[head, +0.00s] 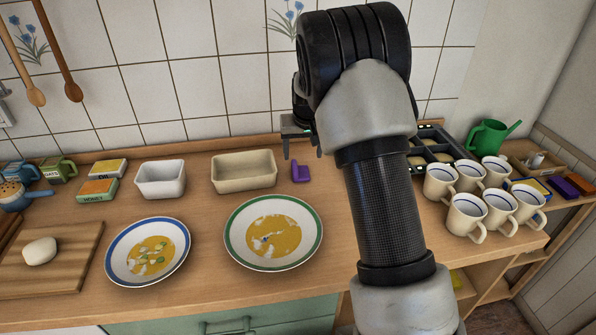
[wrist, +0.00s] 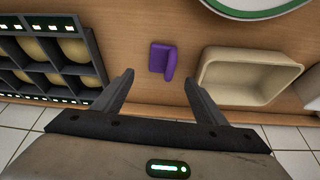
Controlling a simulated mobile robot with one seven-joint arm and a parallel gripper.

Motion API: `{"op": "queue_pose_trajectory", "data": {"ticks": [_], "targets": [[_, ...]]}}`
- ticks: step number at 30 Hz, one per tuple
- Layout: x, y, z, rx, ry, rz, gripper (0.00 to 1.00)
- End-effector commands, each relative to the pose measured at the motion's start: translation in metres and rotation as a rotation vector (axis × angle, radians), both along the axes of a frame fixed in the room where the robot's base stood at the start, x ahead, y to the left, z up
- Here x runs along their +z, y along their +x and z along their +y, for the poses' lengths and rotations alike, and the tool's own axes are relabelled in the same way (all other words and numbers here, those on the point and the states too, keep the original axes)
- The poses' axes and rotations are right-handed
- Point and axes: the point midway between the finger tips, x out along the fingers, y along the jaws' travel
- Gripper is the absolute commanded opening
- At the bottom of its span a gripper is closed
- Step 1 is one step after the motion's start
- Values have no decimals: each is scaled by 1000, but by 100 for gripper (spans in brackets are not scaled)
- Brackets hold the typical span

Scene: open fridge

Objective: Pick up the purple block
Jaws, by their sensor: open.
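The purple block (head: 300,172) is a small L-shaped piece on the wooden counter, just right of the beige baking dish, near the tiled wall. In the wrist view the purple block (wrist: 162,60) lies between and beyond the two fingertips, with a gap to each. My gripper (wrist: 158,85) is open and empty. In the head view my gripper (head: 301,150) is above and behind the block, partly hidden by my arm.
The beige dish (head: 244,186) stands close to the block. A dark tray with round items (wrist: 50,55) lies on its other side. A green-rimmed plate (head: 313,249) lies in front. Several mugs (head: 468,208) stand at right. Tiled wall (head: 225,60) bounds the back.

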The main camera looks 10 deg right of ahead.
Motion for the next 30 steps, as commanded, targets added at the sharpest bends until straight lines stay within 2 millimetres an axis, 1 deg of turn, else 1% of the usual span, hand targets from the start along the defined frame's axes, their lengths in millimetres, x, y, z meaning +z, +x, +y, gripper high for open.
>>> {"op": "queue_pose_trajectory", "data": {"ticks": [1,4,7,11,14,18,21,24,30], "targets": [[-11,4,-1,0,-1,4,66],[-25,10,-1,1,-1,2,66],[-34,14,-1,0,0,1,66],[-40,16,-1,0,0,1,66],[-51,22,0,1,-1,2,66],[-71,31,1,0,-1,3,66],[-81,35,0,0,-1,2,66],[-84,37,0,1,0,0,66],[-84,38,1,1,0,0,66]]}}
